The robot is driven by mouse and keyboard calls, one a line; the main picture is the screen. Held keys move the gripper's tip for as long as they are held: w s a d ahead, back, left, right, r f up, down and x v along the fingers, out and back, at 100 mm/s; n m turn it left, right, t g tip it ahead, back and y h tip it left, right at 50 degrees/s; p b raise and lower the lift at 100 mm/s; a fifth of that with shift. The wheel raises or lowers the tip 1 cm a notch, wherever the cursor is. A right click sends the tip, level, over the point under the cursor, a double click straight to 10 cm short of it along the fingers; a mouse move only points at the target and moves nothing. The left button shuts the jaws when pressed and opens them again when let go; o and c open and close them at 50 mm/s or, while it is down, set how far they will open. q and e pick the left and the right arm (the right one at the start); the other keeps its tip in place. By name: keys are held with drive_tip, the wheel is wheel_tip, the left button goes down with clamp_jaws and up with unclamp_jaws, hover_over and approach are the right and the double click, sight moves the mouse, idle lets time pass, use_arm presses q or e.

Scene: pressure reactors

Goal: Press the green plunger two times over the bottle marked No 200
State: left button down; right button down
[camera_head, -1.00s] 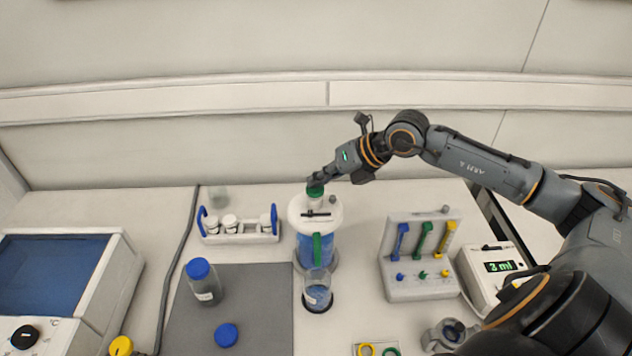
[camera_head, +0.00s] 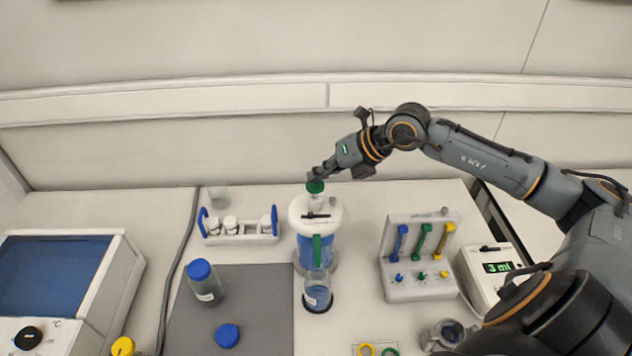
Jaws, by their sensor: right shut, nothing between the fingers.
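The green plunger (camera_head: 315,187) tops a white-lidded dispenser (camera_head: 301,213) holding blue liquid, with a green spout part (camera_head: 317,250) on its front. A white stem shows under the plunger. A clear bottle (camera_head: 317,294) with a white label stands upright in front of the dispenser, below the green spout part. Its label is too small to read. My right gripper (camera_head: 314,176) is shut and empty, its fingertips right at the plunger's top; I cannot tell whether they touch. My left gripper is not in view.
A blue-capped bottle (camera_head: 204,284) and a loose blue cap (camera_head: 227,336) are on the grey mat (camera_head: 255,310). A vial rack (camera_head: 240,239) stands behind. A panel with coloured levers (camera_head: 418,290) and a display reading 3 ml (camera_head: 498,267) stand at right.

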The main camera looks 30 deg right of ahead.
sight(319, 185)
drive_tip(key=shift+r+p, duration=1.5)
drive_tip(key=shift+r, duration=1.55)
